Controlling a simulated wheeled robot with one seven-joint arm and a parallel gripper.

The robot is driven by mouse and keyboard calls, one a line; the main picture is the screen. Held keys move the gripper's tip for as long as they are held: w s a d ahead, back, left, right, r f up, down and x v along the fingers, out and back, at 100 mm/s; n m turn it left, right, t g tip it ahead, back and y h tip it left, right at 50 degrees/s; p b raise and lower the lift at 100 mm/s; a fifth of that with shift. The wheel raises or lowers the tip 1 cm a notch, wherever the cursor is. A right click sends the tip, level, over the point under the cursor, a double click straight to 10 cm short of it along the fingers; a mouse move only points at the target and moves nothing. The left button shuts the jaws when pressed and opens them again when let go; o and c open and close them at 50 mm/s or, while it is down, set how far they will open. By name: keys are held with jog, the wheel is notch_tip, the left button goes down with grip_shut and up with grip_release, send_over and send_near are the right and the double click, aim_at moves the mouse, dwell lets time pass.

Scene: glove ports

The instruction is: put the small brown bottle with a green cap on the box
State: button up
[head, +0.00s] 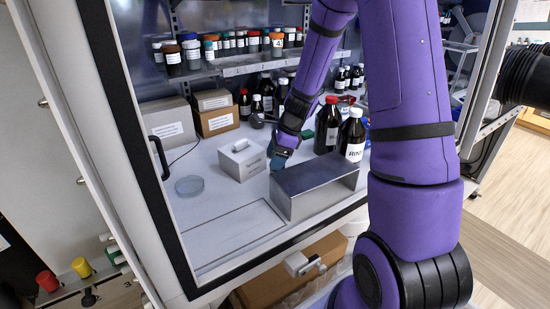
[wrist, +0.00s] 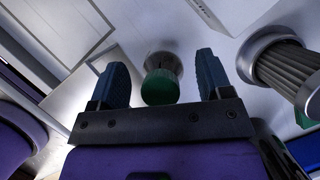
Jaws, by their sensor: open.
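The small bottle with a green cap (wrist: 160,87) shows in the wrist view between my two fingers, seen from above. Its body below the cap is mostly hidden, and I see a gap on each side between it and the fingers. My gripper (wrist: 163,66) is open around it, not closed on it. The box top looks clear apart from the handle.
A grey metal stand (head: 318,187) is close in front of my gripper. A large brown bottle with a white cap (head: 352,136) and one with a red cap (head: 328,124) stand to the right. A glass dish (head: 189,185) lies left. Cartons and shelved bottles are behind.

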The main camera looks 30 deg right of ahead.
jog(key=v, duration=1.2)
jog(key=s+a+r+n+t+h, duration=0.1)
jog(key=s+a+r+n+h, duration=0.1)
jog(key=s+a+r+n, duration=0.85)
jog(key=s+a+r+n+t+h, duration=0.1)
jog(key=s+r+n, duration=0.1)
jog(key=s+n, duration=0.4)
jog(key=s+a+r+n+t+h, duration=0.1)
jog(key=s+r+n, duration=0.2)
jog(key=s+n, duration=0.4)
jog(key=shift+s, duration=0.4)
